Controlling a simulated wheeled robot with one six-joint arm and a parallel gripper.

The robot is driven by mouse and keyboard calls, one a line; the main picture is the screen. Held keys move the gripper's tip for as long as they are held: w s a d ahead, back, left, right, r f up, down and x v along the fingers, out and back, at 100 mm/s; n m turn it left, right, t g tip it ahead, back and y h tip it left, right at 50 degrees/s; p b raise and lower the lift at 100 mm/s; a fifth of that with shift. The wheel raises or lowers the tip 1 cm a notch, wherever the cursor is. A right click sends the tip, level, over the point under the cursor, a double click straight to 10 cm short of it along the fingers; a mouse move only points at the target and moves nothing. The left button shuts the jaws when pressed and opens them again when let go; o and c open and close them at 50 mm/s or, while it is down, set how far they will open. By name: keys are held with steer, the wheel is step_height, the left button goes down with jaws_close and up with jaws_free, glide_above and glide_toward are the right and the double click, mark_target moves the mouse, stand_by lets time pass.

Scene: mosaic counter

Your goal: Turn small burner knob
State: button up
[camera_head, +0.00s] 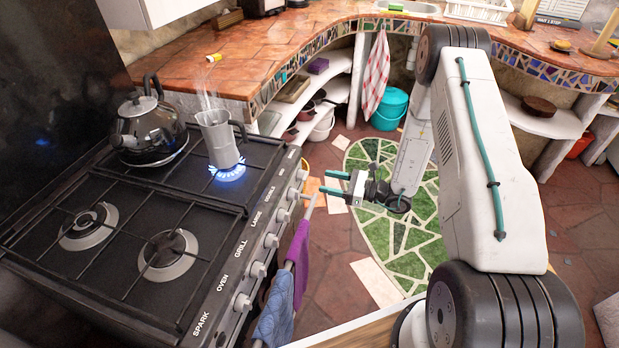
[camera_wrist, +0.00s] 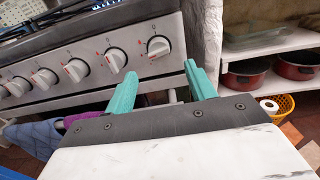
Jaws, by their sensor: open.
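The stove's front panel (camera_wrist: 95,88) carries a row of pale round knobs. The row's far-end knob (camera_head: 301,174) is the rightmost knob (camera_wrist: 159,47) in the wrist view. The labels at that end are too small to read for sure, so I cannot tell which knob is the small burner's. My gripper (camera_head: 323,183) is open and empty, off the panel near the far end of the row. In the wrist view its teal fingers (camera_wrist: 160,70) point toward the panel, just below the rightmost knob and apart from it.
A steaming metal pot (camera_head: 217,140) stands over a lit blue flame (camera_head: 228,174). A black kettle (camera_head: 148,130) sits on the back of the hob. Blue and purple towels (camera_head: 275,310) hang along the stove front. Shelves with red pots (camera_wrist: 245,75) lie right of the stove.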

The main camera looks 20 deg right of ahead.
mark_target(303, 176)
steer(key=x, duration=0.7)
steer(key=shift+a, duration=0.1)
steer(key=c, duration=1)
